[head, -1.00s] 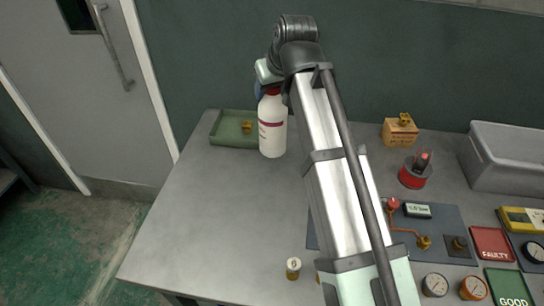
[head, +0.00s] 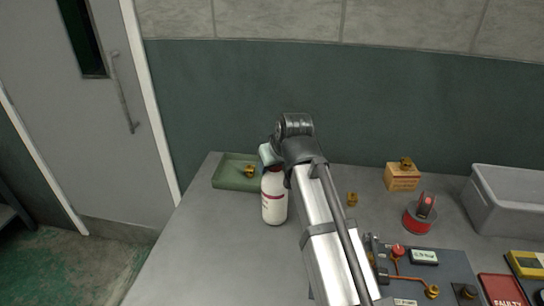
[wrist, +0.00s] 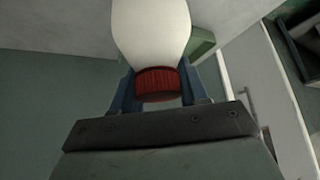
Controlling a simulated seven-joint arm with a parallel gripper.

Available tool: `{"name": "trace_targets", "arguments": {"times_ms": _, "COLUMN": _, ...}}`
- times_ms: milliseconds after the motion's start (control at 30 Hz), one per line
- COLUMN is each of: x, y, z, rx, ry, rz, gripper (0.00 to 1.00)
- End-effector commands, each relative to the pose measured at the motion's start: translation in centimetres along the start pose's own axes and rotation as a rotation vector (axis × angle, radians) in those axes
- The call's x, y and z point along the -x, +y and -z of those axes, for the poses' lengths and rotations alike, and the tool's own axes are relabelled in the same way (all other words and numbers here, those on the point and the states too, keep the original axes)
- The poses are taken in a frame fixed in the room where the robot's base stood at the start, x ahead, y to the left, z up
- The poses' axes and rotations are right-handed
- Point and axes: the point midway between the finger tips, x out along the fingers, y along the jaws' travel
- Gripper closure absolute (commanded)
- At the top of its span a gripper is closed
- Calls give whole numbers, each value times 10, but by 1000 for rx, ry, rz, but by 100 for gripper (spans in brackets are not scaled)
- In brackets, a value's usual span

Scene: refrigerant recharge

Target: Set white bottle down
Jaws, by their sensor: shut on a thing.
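The white bottle (head: 274,200) with a dark red label band stands upright at the left part of the grey table, in front of the green tray. Its red cap (wrist: 157,84) shows in the wrist view between the blue fingers of my gripper (wrist: 160,90). My gripper is shut on the bottle at its cap and neck.
A green tray (head: 228,184) holding a brass fitting (head: 249,171) lies just behind the bottle. A cardboard box (head: 402,178), a red-and-black item (head: 420,214) and a grey bin (head: 508,205) stand to the right. The table left of and before the bottle is clear.

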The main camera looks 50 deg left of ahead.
Motion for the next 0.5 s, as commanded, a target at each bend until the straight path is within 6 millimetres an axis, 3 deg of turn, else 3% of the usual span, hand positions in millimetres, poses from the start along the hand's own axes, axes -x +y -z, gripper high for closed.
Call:
{"name": "trace_targets", "arguments": {"times_ms": 467, "x": -6, "y": 0, "z": -3, "rx": 0, "ry": 4, "rz": 0, "gripper": 100}}
{"name": "trace_targets", "arguments": {"times_ms": 500, "x": -7, "y": 0, "z": -5, "rx": 0, "ry": 1, "rz": 0, "gripper": 55}}
